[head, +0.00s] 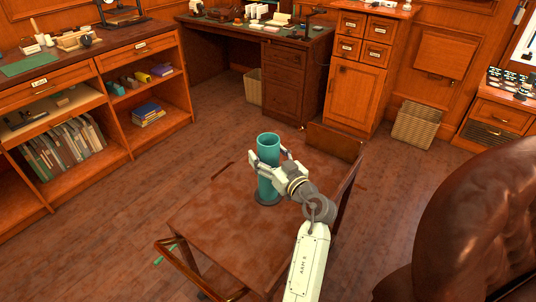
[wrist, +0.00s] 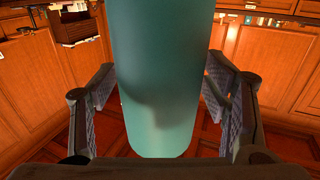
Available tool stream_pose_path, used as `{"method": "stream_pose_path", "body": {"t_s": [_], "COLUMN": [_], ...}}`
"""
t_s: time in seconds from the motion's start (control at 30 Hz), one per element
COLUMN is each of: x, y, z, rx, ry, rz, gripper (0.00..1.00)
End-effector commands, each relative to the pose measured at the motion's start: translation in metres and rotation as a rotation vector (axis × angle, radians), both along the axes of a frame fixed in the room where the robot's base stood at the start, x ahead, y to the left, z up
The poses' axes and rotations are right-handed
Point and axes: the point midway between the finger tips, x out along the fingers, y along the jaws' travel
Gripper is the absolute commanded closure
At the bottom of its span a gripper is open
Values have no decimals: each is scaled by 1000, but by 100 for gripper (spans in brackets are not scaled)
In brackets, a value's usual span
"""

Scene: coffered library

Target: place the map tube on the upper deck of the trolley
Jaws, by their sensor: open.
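The map tube (head: 268,168) is a teal cylinder standing upright on the upper deck (head: 215,215) of the wooden trolley, towards the deck's far side. Its base appears to rest on the deck. My gripper (head: 267,160) is around the tube at mid height, with one finger on each side. In the wrist view the tube (wrist: 155,80) fills the middle, and my open gripper (wrist: 160,100) shows a gap between each finger pad and the tube. The tube's lower right side is partly hidden by my gripper in the head view.
A brown leather chair (head: 470,225) stands close on the right. Shelving (head: 110,90) with books lines the left, and a desk (head: 285,80) and cabinet (head: 355,90) stand behind. A wicker basket (head: 414,125) is at the back right. The front left of the deck is clear.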

Motion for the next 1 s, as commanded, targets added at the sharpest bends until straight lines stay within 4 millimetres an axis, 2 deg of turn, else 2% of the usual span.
{"method": "stream_pose_path", "body": {"t_s": [0.33, 0.47, 0.8, 1.0], "x": [-1, -17, -79, -98], "y": [-1, -12, -49, -61], "z": [2, 2, 2, 3], "rx": [-1, 1, -1, 0], "ry": [-2, -1, -1, 0], "rz": [-1, -3, -3, -1], "gripper": [31, 31, 31, 31]}}
